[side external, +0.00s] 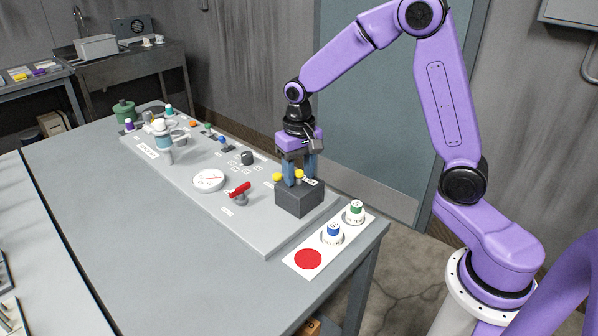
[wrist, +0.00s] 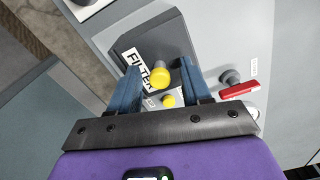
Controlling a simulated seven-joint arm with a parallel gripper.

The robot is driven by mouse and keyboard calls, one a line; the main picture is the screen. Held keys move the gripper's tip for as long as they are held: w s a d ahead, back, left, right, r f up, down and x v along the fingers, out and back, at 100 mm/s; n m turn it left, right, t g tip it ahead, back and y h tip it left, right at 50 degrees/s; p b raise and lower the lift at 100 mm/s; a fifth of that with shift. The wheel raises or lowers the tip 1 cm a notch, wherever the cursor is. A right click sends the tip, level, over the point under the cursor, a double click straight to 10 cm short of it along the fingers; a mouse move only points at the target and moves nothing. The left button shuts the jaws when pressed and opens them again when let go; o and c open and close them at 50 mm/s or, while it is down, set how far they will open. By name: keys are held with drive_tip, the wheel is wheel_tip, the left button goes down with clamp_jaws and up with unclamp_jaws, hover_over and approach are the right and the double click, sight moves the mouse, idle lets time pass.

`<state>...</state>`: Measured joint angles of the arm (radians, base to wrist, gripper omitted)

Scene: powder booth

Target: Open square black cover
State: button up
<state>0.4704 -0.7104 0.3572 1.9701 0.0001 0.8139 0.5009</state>
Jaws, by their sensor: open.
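The square black cover (side external: 299,199) is a dark box at the near right end of the grey panel, and it looks shut. It also shows in the wrist view (wrist: 168,38), with a white label reading "FILTER" (wrist: 137,66) on it. A yellow knob (wrist: 160,76) stands by the label, and a smaller yellow piece (wrist: 168,101) shows closer to my gripper. My gripper (side external: 298,180) points down at the top of the cover. In the wrist view its blue fingers (wrist: 158,84) are apart, one on each side of the yellow knob. I cannot tell whether they touch it.
A red lever (side external: 239,189) and a round white gauge (side external: 208,180) are left of the cover. A white board (side external: 300,249) with a red disc, a blue-capped jar (side external: 333,232) and a green-capped jar (side external: 355,211) lies to its right. The table's front left (side external: 120,230) is clear.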

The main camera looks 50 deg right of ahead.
drive_tip(key=shift+f, duration=0.15)
drive_tip(key=shift+c, duration=0.3)
clamp_jaws()
drive_tip(key=a, duration=0.8)
drive_tip(key=shift+a, duration=0.2)
drive_tip(key=shift+o, duration=0.3)
unclamp_jaws()
